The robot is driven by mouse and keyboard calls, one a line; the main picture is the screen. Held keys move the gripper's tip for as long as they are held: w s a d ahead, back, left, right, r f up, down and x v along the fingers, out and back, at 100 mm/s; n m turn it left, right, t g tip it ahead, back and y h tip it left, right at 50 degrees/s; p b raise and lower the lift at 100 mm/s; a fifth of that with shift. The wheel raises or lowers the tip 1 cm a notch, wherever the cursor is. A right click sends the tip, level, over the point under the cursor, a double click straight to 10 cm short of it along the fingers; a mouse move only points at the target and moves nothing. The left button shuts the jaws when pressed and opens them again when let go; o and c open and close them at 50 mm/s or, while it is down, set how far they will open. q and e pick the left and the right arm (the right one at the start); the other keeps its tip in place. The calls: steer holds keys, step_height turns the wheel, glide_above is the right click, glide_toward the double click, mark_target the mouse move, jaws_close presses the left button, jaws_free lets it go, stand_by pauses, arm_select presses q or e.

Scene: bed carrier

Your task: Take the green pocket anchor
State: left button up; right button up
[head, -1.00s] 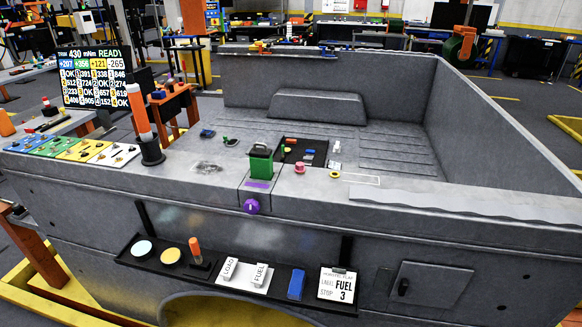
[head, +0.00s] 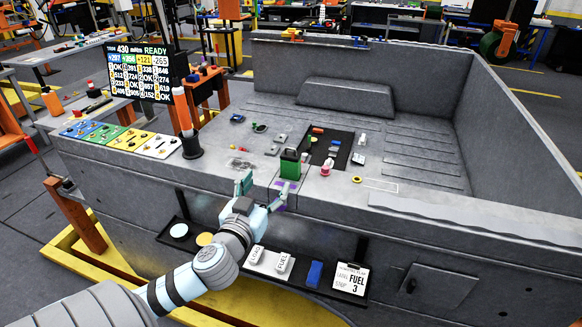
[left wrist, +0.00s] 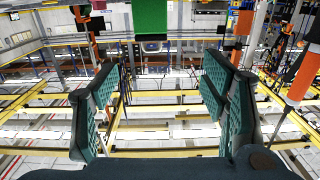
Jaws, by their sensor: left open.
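The green pocket anchor (head: 289,166) is a green block with a dark top, standing upright on the grey bed rail in the head view. My left gripper (head: 262,189) is open and empty in front of the rail, a little left of and nearer than the anchor. Its fingers point up towards the rail and do not appear to touch the anchor. In the left wrist view both open fingers (left wrist: 158,95) show with nothing between them. A green patch (left wrist: 150,17) is at the top there; I cannot tell whether it is the anchor. My right gripper is out of view.
A dark recess (head: 340,138) with small parts lies behind the anchor, and a pink-red knob (head: 326,168) stands right of it. An orange-topped post (head: 189,140) stands left on the rail. A black shelf (head: 332,284) hangs below, partly behind my arm.

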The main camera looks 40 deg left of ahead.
mark_target(290, 153)
arm_select(q)
steer(key=x, duration=0.4)
steer(key=p+x, duration=0.1)
steer(key=x, duration=0.4)
steer(key=d+r+x, duration=0.1)
steer(key=x, duration=0.4)
steer(key=shift+w+d+p, duration=0.15)
steer(key=shift+w+p, duration=0.05)
steer(key=shift+p, duration=0.1)
steer(key=shift+w+f, duration=0.15)
steer(key=shift+w, duration=0.1)
steer(key=shift+s, duration=0.1)
jaws_close()
